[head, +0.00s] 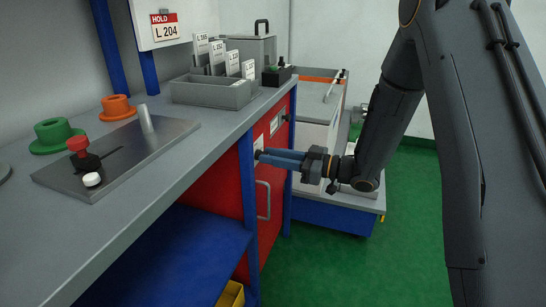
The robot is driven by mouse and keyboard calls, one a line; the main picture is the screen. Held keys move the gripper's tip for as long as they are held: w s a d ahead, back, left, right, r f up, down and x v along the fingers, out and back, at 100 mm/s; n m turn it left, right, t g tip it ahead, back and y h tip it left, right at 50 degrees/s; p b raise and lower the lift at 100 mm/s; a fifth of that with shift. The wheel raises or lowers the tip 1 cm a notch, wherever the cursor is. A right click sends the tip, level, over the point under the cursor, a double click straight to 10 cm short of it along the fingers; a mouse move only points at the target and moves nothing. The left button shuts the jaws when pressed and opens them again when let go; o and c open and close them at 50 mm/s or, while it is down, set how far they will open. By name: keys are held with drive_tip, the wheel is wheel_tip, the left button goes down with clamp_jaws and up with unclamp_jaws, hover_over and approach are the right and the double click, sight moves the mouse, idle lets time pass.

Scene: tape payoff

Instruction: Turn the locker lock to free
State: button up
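The red locker door (266,225) is under the workbench, with a grey bar handle (264,201) on its front. My gripper (260,155) reaches in from the right, level with the upper part of the door. Its blue fingers point left, and their tips are at or very near the door front, above the handle. A small dark part shows at the fingertips; I cannot tell whether it is the lock or part of a finger. The lock's position is not readable. I cannot tell whether the fingers are apart or closed on anything.
A blue bench leg (247,210) stands just left of the fingertips. The grey bench top (150,215) overhangs above, holding a metal plate (120,158) with a red knob and a grey tray (213,93). A cart (330,213) stands behind my gripper. Green floor (350,270) is clear in front.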

drive_tip(key=shift+n, duration=0.3)
drive_tip(key=n, duration=0.5)
drive_tip(key=n+b, duration=0.1)
drive_tip(key=n, duration=0.5)
drive_tip(key=n+b, duration=0.1)
drive_tip(key=n, duration=0.5)
drive_tip(key=shift+s+f, duration=0.25)
drive_tip(key=shift+f, duration=0.05)
drive_tip(key=shift+n, duration=0.3)
drive_tip(key=o, duration=1.1)
drive_tip(key=shift+c, duration=0.2)
